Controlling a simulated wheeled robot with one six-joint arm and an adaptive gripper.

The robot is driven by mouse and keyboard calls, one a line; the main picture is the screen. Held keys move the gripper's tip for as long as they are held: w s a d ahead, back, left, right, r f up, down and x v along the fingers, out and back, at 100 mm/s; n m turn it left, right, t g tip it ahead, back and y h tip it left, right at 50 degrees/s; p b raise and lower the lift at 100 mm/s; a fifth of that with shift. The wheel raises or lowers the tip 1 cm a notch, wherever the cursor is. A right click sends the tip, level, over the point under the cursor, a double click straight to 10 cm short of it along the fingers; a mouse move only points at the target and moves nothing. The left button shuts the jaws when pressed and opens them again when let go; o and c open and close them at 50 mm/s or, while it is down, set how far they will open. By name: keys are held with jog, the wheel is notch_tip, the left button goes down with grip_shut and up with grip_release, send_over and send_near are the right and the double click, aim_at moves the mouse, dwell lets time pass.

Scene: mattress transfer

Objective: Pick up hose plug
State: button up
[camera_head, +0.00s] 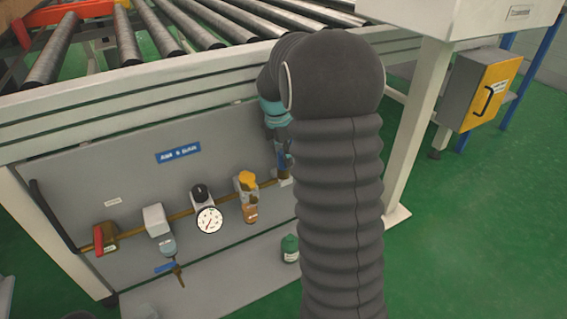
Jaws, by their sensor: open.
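My arm in its dark ribbed sleeve rises through the middle and bends over at the top. Its wrist with a teal band hangs beyond the bend. My gripper (284,158) is just below the wrist, at the right end of the pipe on the panel. It is small and largely hidden by my arm. A blue part and a pale fitting (285,181) show there. I cannot tell which part is the hose plug, or whether my gripper touches it. The jaws are open; nothing is seen held.
The grey panel (75,185) carries a red-handled valve (103,237), a filter (157,222), a gauge (209,220) and a yellow-topped unit (248,190). A green container (290,247) stands below. A roller conveyor (120,35) is above. A white leg (415,130) stands right.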

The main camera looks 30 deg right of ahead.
jog(key=shift+f, duration=0.1)
grip_shut()
jog(key=shift+r, duration=0.7)
jog(key=r, duration=0.1)
jog(key=r+p, duration=0.1)
jog(key=r, duration=0.1)
jog(key=shift+s+d+r, duration=0.2)
jog(key=shift+s+r, duration=0.05)
jog(key=shift+s, duration=0.1)
jog(key=s+d+r+p, duration=0.1)
jog(key=s+d+r, duration=0.3)
jog(key=s, duration=0.6)
notch_tip(320, 180, up, 2)
jog(key=shift+d+r, duration=0.1)
jog(key=shift+d, duration=0.05)
jog(key=shift+p, duration=0.35)
notch_tip(320, 180, up, 8)
jog(key=p, duration=0.6)
jog(key=shift+f+p, duration=0.25)
jog(key=shift+p, duration=0.1)
